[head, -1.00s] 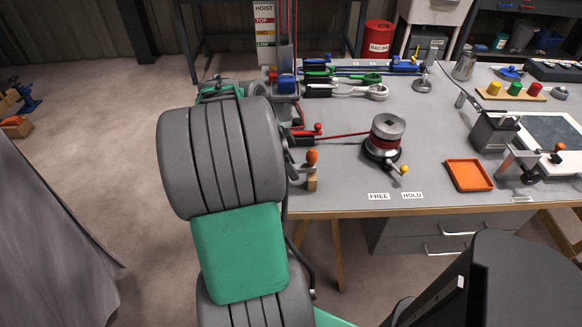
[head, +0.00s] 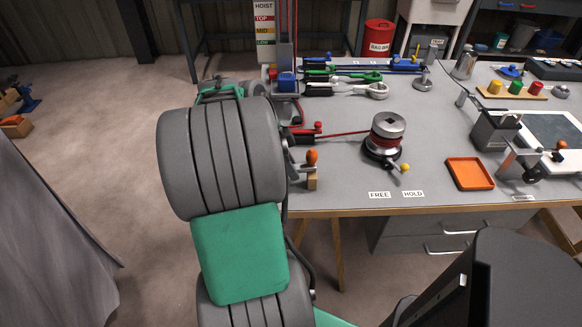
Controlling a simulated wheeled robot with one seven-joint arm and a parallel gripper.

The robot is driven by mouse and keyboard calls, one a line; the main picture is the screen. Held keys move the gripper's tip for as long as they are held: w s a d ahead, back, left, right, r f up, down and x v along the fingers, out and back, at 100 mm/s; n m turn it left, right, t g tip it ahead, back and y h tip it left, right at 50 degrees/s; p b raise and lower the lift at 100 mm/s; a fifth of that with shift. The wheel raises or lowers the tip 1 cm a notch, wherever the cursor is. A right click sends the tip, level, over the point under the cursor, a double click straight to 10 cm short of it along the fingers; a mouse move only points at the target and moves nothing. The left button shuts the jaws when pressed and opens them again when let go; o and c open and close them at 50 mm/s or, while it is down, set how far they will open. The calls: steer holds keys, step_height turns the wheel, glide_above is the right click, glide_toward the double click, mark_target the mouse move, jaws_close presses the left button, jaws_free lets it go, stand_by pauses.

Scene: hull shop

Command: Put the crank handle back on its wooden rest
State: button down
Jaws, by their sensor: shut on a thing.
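The crank handle shows in the head view as an upright orange knob (head: 312,157) with a short grey metal part at its left. The rest of the handle is hidden behind my arm. The wooden rest (head: 312,183) is a small tan block near the bench's front left corner, directly below the knob in the picture. I cannot tell whether the handle touches the block.
A winch drum (head: 388,128) with a red line and yellow-tipped lever stands to the right on the grey bench. FREE and HOLD labels lie in front of it. An orange tray (head: 470,174) is farther right. Several coloured clutches line the back. Bare bench lies between the rest and winch.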

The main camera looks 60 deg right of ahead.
steer(key=c, duration=0.8)
jaws_free()
steer(key=shift+o, duration=0.2)
steer(key=shift+r, duration=0.1)
steer(key=shift+r+p, duration=3.05)
steer(key=shift+r, duration=0.9)
